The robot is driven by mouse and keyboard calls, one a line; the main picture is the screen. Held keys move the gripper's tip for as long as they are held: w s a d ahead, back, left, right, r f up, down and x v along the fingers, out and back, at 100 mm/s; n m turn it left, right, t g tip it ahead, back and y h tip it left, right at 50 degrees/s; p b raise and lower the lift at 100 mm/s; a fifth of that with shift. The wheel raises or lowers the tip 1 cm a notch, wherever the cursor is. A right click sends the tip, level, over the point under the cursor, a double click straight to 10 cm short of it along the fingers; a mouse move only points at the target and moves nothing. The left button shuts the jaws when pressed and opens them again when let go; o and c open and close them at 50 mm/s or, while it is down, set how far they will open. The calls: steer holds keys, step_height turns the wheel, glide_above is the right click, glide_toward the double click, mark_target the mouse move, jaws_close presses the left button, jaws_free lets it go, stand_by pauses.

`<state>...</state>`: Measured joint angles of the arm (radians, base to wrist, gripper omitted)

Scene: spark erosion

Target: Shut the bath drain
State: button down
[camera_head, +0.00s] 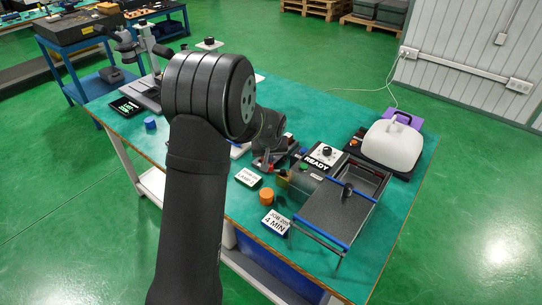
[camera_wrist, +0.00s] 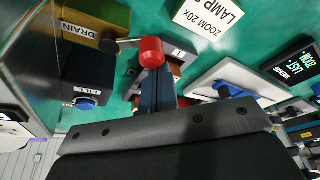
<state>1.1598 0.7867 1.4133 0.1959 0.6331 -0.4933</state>
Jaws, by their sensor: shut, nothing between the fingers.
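The drain valve is an olive block marked DRAIN (camera_wrist: 90,24) at the top left of the wrist view; it shows small in the head view (camera_head: 282,181). A lever runs right from its dark pivot to a red knob (camera_wrist: 152,50). The grey bath (camera_head: 335,212) stands beside the valve in the head view. My gripper (camera_wrist: 157,75) is shut and empty, its fingers pointing at the red knob, which overlaps the tips in the wrist view. I cannot tell whether they touch. In the head view my arm hides most of the gripper.
A dark box with a blue button (camera_wrist: 87,102) is near the valve. The READY box (camera_head: 323,155), a white jug-like container (camera_head: 393,142), an orange cylinder (camera_head: 266,196) and a job card (camera_head: 276,221) are around the bath. A white tray (camera_wrist: 235,80) lies right of the fingers.

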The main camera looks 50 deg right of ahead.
steer(key=n, duration=0.1)
steer(key=a+n, duration=0.1)
steer(key=shift+s+a+n+t+y, duration=0.1)
steer(key=shift+s+n+t+y, duration=0.2)
steer(key=shift+n+y, duration=0.1)
steer(key=s+n, duration=0.1)
steer(key=n, duration=0.1)
steer(key=a+n+y, duration=0.1)
steer(key=n, duration=0.1)
steer(key=s+a+n+y, duration=0.1)
steer(key=n, duration=0.2)
steer(key=shift+s+a+t, duration=0.2)
steer(key=shift+s+t, duration=0.1)
steer(key=shift+s, duration=0.2)
step_height(320, 180, up, 9)
glide_above(270, 169)
steer(key=a, duration=0.2)
steer(key=shift+s+d+r, duration=0.1)
steer(key=shift+s+r, duration=0.1)
steer(key=shift+s, duration=0.1)
stand_by(0.7)
